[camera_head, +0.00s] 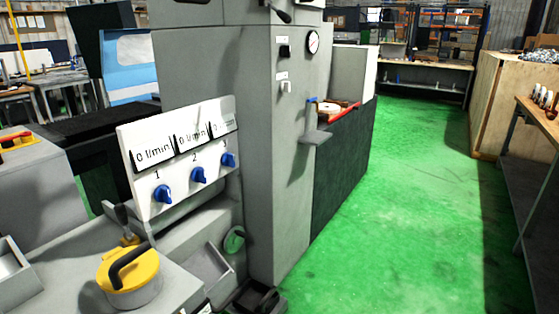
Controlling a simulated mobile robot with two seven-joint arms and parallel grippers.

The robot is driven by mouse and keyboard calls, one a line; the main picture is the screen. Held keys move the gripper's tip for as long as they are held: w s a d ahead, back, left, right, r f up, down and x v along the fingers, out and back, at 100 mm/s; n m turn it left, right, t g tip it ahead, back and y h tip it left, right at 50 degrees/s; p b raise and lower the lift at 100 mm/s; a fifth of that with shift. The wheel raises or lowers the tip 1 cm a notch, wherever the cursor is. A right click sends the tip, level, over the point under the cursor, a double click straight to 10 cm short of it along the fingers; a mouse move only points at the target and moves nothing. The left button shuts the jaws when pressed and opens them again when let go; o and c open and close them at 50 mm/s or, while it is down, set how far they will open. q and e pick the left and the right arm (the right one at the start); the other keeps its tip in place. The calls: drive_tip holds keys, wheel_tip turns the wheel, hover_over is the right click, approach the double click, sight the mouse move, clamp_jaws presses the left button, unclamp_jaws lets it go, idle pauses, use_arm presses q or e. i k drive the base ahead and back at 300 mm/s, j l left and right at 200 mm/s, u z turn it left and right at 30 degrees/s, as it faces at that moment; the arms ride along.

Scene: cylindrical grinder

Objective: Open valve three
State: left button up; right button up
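A white valve panel (180,184) stands tilted on the grey machine at left centre. It carries a row of blue valve knobs marked 1, 2 and 3. Valve three (228,160) is the rightmost blue knob, below the label 3. Valve two (198,175) is in the middle and valve one (162,194) is at the left. The displays above valves one and two read 0 l/min; the third display is shadowed and hard to read. Neither of my grippers is in view.
A yellow round part with a black handle (130,278) sits on the machine bed in front of the panel. A tall grey cabinet (265,150) with a gauge rises right of the panel. The green floor (410,200) at right is clear. A workbench (540,115) stands at the far right.

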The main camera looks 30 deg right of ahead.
sight(228, 159)
drive_tip(key=z, duration=0.7)
drive_tip(key=i+l+u, duration=0.15)
drive_tip(key=i+l, duration=0.15)
drive_tip(key=l, duration=0.2)
drive_tip(key=i+l+u, duration=0.1)
drive_tip(key=i+l, duration=0.2)
drive_tip(key=l, duration=0.2)
drive_tip(key=i+l+u, duration=0.15)
drive_tip(key=l, duration=0.35)
drive_tip(key=i+l+u, duration=0.15)
drive_tip(key=i+l, duration=0.2)
drive_tip(key=l, duration=0.25)
drive_tip(key=i+l+u, duration=0.1)
drive_tip(key=l, duration=0.5)
drive_tip(key=i+l+u, duration=0.15)
drive_tip(key=l, duration=0.45)
drive_tip(key=i+l+u, duration=0.15)
drive_tip(key=l, duration=0.45)
drive_tip(key=i+l+u, duration=0.1)
drive_tip(key=i+l, duration=0.15)
drive_tip(key=l, duration=0.4)
